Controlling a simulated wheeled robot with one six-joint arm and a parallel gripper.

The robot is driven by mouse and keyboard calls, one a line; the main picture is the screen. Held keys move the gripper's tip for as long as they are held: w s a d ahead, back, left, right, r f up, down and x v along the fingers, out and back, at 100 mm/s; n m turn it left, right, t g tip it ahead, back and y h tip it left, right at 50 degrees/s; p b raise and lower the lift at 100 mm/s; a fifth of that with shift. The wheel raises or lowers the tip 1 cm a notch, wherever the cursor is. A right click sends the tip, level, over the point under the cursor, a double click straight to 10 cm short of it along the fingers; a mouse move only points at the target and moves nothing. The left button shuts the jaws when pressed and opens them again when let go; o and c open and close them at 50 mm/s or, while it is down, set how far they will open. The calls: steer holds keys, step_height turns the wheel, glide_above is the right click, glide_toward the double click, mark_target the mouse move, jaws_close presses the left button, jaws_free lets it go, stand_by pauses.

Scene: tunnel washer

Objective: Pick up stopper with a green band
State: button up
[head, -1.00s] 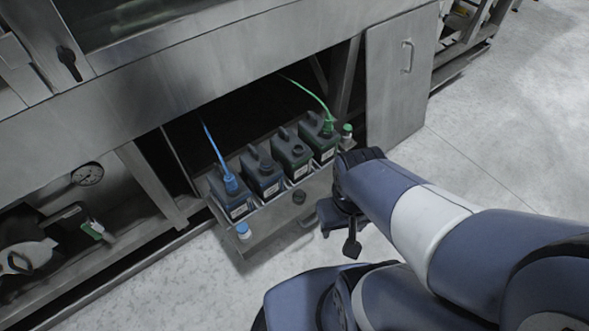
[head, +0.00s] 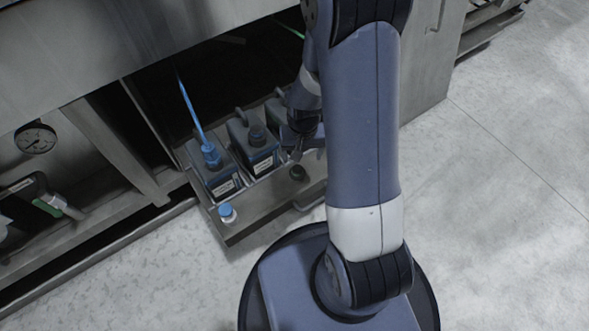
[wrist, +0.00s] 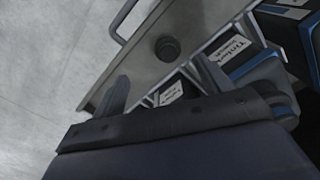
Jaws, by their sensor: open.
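The stopper with a green band does not show in either view now; my arm covers the right end of the pull-out tray in the head view. My gripper (head: 302,147) is open and empty, low over the front of the tray, by the dark stopper (head: 297,172) on the front ledge. In the wrist view, that round dark stopper (wrist: 167,48) stands on the metal ledge beyond my gripper (wrist: 200,92), apart from the fingers. I see no green on it.
The tray (head: 245,226) holds dark canisters, one with a blue cap and hose (head: 210,155). A stopper with a blue top (head: 227,212) stands at its left front. The steel machine (head: 120,50) overhangs the canisters. The floor at right is clear.

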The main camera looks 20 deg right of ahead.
glide_above(297, 167)
steer(key=f, duration=0.2)
steer(key=f+b, duration=0.1)
steer(key=f, duration=0.1)
steer(key=shift+s+d+f, duration=0.1)
steer(key=shift+s+d, duration=0.1)
steer(key=shift+s, duration=0.2)
step_height(297, 167, down, 5)
steer(key=shift+f+b, duration=0.1)
steer(key=shift+b, duration=0.9)
steer(key=f+b, duration=0.2)
steer(key=f, duration=0.1)
steer(key=f+b, duration=0.1)
steer(key=f, duration=0.1)
steer(key=shift+w+a+f, duration=0.1)
steer(key=shift+w+a, duration=0.1)
steer(key=shift+w, duration=0.1)
steer(key=shift+c, duration=0.5)
steer(key=c, duration=1.2)
step_height(297, 167, up, 11)
steer(key=p, duration=0.5)
steer(key=shift+f, duration=0.2)
steer(key=shift+r+p, duration=1.85)
steer(key=shift+r, duration=0.55)
